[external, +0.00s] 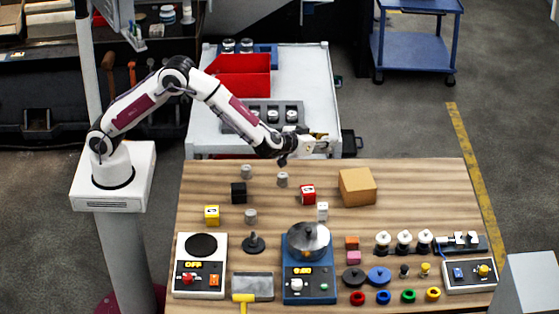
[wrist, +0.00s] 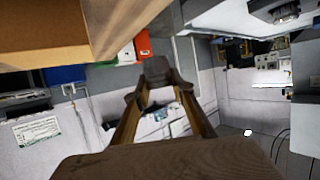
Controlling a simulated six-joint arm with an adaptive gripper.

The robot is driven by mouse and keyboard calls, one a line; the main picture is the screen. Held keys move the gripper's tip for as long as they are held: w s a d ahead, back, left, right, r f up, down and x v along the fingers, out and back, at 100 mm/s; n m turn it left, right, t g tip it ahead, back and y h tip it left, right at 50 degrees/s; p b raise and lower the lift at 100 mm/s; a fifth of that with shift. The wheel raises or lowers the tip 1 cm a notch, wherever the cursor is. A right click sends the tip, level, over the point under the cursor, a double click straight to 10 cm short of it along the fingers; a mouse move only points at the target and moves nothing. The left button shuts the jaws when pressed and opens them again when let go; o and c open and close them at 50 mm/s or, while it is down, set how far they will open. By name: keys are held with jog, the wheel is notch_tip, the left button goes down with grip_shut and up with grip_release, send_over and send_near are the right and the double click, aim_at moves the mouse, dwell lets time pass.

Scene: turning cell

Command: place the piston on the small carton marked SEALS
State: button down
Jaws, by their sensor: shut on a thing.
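My gripper (external: 320,143) is stretched out sideways above the far edge of the wooden table. In the wrist view its fingers (wrist: 158,95) are shut on a dark grey piece, taken to be the piston (wrist: 156,70). The piece is barely visible in the external view. A brown carton (external: 357,188) stands on the table, below and right of my gripper. No SEALS lettering is readable on either, so I cannot tell which carton is the marked one.
Small red (external: 308,195), black (external: 238,193) and yellow (external: 212,215) boxes and several grey cylinders (external: 282,180) stand nearby. A pot (external: 309,240) and control boxes fill the front. A white cart (external: 200,140) behind the table carries a red bin (external: 240,75) and a grey tray.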

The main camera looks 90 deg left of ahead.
jog(key=w+d+r+m+t+h, duration=0.2)
jog(key=w+d+r+m+h, duration=0.1)
jog(key=w+d+r, duration=0.3)
jog(key=shift+w+d+r+m+h, duration=0.35)
jog(key=shift+d+r, duration=0.2)
jog(key=shift+d, duration=0.8)
send_over(348, 173)
jog(key=shift+f, duration=3.2)
jog(key=shift+f, duration=1.85)
jog(key=shift+f, duration=0.15)
jog(key=c, duration=1.7)
grip_release()
